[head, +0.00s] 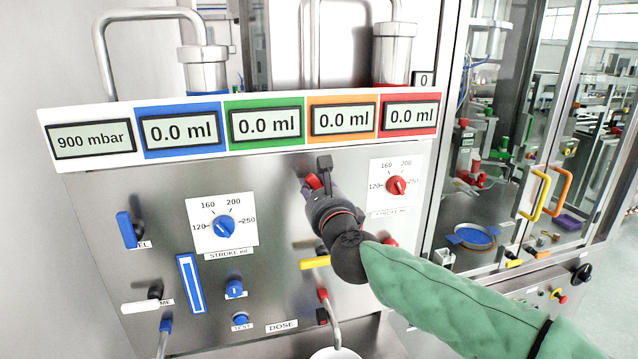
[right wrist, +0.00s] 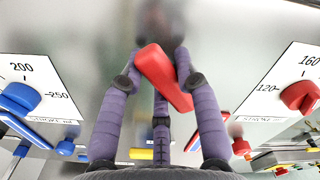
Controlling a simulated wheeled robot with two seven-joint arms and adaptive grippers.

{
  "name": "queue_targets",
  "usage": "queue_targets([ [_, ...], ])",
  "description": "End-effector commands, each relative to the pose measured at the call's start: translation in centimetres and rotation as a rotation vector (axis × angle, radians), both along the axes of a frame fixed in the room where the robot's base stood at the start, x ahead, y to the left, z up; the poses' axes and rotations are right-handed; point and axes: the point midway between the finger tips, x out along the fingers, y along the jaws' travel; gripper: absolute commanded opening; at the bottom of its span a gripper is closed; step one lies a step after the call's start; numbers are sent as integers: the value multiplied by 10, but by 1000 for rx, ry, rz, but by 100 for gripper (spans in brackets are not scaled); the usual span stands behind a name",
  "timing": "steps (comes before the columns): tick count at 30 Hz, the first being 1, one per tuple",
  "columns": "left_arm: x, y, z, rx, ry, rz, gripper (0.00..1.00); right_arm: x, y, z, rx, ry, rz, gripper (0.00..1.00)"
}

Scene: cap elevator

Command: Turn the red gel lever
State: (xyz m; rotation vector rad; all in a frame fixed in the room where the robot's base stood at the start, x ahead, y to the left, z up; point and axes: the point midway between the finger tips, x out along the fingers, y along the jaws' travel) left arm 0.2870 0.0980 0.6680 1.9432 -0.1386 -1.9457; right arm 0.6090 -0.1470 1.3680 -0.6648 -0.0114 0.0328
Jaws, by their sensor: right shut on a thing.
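The red gel lever (head: 314,181) sticks out of the steel panel (head: 285,190) below the row of displays. In the right wrist view the red lever (right wrist: 165,78) slants from upper left to lower right between my purple fingers. My right gripper (head: 318,190) is shut on the lever, its fingers on both sides of it. In the right wrist view the gripper (right wrist: 160,80) covers parts of the lever's edges. The lever's pivot is blurred. My left gripper is not in view.
A blue lever (head: 125,229) is at the panel's left. A blue knob (head: 224,226) and a red knob (head: 396,186) sit on white dials beside my gripper. A yellow handle (head: 314,263) is just below. A glass cabinet (head: 500,200) stands to the right.

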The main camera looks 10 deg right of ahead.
Motion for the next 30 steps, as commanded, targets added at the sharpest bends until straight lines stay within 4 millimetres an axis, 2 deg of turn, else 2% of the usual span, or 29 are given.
queue_targets([
  [18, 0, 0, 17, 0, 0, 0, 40, 0, 9, -18, -577, -18, 1, 0],
  [30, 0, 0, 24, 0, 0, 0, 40, 0, 9, -27, -839, -27, 1, 0],
])
